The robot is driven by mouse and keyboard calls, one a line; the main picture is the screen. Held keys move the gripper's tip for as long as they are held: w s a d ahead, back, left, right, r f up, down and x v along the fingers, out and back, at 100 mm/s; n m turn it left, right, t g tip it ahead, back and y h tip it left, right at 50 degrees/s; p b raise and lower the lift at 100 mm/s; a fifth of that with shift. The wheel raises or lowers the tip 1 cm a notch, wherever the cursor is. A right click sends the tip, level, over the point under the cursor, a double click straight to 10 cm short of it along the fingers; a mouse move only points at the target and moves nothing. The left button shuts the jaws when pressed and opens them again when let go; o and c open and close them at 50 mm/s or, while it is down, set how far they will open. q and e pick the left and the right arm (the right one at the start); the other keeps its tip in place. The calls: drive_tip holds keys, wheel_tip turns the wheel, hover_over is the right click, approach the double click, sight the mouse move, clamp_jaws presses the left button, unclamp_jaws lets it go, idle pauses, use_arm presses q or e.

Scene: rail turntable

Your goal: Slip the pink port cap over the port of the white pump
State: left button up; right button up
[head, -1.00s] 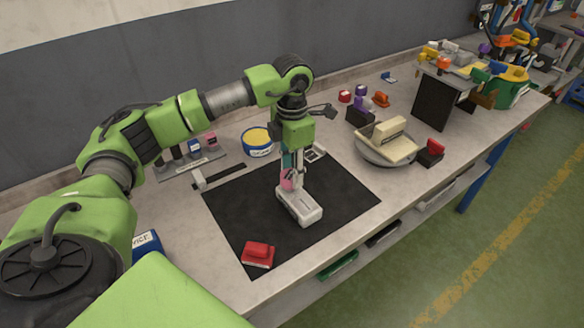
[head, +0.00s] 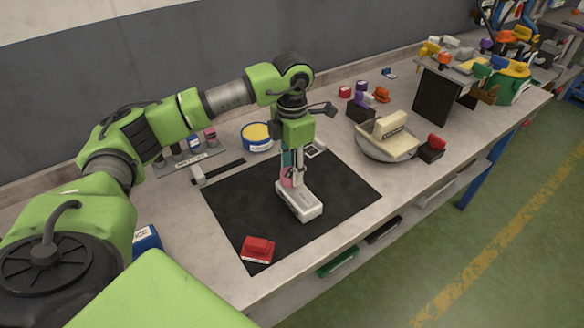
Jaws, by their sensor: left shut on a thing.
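The white pump (head: 305,205) lies on the black mat (head: 345,187), near the mat's middle. My left gripper (head: 289,176) points down over the far end of the pump. It is shut on the pink port cap (head: 286,180), which shows at the fingers, low over that end of the pump. The pump's port is hidden behind the gripper and cap, so I cannot tell whether the cap is around it or just above it. My right gripper is not in view.
A red block-like part (head: 257,249) sits at the mat's front left corner. A blue tin with yellow contents (head: 257,138) stands behind the mat. The mat's right side is clear.

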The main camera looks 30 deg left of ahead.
use_arm(q)
drive_tip(key=shift+f+b, duration=0.4)
drive_tip(key=shift+f, duration=0.15)
drive_tip(key=o, duration=0.9)
drive_tip(key=shift+c, duration=0.2)
